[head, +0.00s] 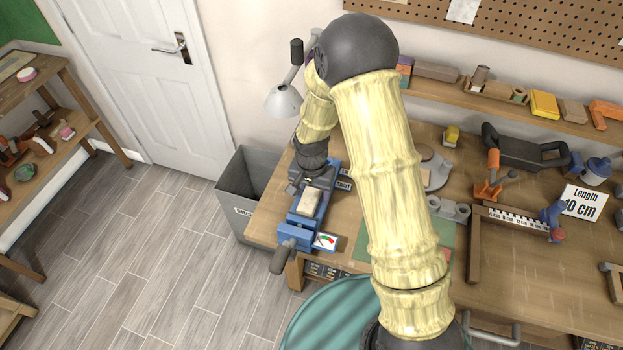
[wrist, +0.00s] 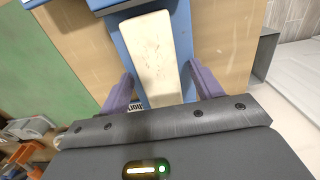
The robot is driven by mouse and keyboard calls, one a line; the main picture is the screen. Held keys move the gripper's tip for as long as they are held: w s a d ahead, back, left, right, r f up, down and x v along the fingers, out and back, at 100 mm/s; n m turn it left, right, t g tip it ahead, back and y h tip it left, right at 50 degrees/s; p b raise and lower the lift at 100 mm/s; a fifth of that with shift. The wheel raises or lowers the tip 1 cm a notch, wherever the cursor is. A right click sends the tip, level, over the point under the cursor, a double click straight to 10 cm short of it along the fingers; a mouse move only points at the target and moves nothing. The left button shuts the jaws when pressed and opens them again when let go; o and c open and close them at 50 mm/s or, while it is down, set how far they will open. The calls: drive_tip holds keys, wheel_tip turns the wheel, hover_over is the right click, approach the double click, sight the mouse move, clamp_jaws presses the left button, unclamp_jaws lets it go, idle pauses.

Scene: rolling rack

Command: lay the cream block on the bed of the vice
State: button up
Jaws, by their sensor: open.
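The cream block (head: 309,203) lies lengthwise along the blue bed of the vice (head: 297,232) at the bench's left end. In the wrist view the block (wrist: 150,50) is flat, with strips of the blue vice bed (wrist: 183,35) showing along its sides. My gripper (head: 313,180) is over the far end of the block. Its purple fingers are open, one on each side of the block, with visible gaps, and my gripper (wrist: 160,74) holds nothing. The block's end nearest the gripper body is partly hidden in the wrist view.
A grey bin (head: 238,190) stands left of the bench (head: 265,220). A lamp (head: 284,100) rises behind the vice. A card with a coloured dial (head: 326,241) is beside the vice. A green mat (wrist: 40,80) and several tools lie further right on the bench.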

wheel_tip(320, 180, up, 17)
drive_tip(key=b, duration=0.2)
drive_tip(key=shift+r+b, duration=0.15)
drive_tip(key=shift+b, duration=0.15)
idle(0.9)
drive_tip(key=s+d+f+n+t, duration=0.1)
drive_tip(key=s+d+n, duration=0.3)
drive_tip(key=s+d, duration=0.8)
drive_tip(key=shift+s+d+f+t, duration=0.2)
drive_tip(key=shift+d+f+t, duration=0.1)
drive_tip(key=shift+d+t, duration=0.5)
